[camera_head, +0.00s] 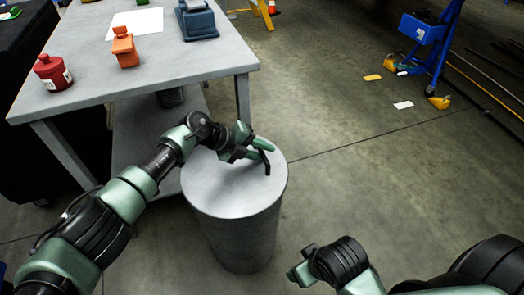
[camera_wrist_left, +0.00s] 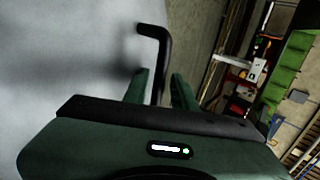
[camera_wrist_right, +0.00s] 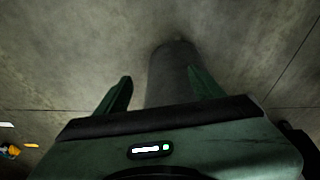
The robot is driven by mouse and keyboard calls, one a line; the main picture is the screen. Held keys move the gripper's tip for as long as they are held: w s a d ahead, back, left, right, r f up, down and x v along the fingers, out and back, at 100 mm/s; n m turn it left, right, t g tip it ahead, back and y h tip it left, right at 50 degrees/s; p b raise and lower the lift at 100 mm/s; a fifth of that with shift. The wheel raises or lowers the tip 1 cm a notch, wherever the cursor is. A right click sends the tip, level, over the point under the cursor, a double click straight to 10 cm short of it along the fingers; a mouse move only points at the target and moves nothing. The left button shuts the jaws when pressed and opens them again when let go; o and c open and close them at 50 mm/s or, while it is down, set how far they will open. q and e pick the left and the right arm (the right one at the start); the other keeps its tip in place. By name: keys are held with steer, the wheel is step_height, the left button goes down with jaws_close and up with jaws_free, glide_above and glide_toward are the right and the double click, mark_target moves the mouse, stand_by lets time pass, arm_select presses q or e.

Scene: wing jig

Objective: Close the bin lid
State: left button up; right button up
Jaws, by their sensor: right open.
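The bin (camera_head: 240,238) is a tall grey cylinder standing on the floor by the table. Its round grey lid (camera_head: 222,190) covers the top in the head view; I cannot tell whether it is fully seated. A thin black bent handle (camera_head: 267,163) stands at the lid's right side. My left gripper (camera_head: 259,147) is over the lid. In the left wrist view (camera_wrist_left: 158,82) its fingers lie on either side of the handle (camera_wrist_left: 163,40); I cannot tell whether they touch it. My right gripper (camera_wrist_right: 160,80) is open and empty, above the floor right of the bin.
A grey table (camera_head: 195,60) left of the bin holds a red jar (camera_head: 53,73), an orange block-like object (camera_head: 125,50) and a blue-grey box (camera_head: 197,22). A blue stand (camera_head: 428,35) is at the far right. The floor between is mostly clear.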

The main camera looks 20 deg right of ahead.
mark_target(243, 165)
arm_select(q)
steer(key=shift+a+f, duration=0.2)
steer(key=shift+f, duration=0.1)
steer(key=p+v, duration=0.2)
steer(key=v, duration=0.4)
steer(key=shift+r, duration=0.35)
steer(key=shift+a+r+p, duration=0.35)
steer(key=shift+a+r, duration=0.1)
steer(key=shift+a, duration=0.05)
arm_select(e)
step_height(243, 165, down, 10)
steer(key=shift+w+a+r+g, duration=0.2)
steer(key=shift+w+g, duration=0.05)
steer(key=shift+g, duration=0.05)
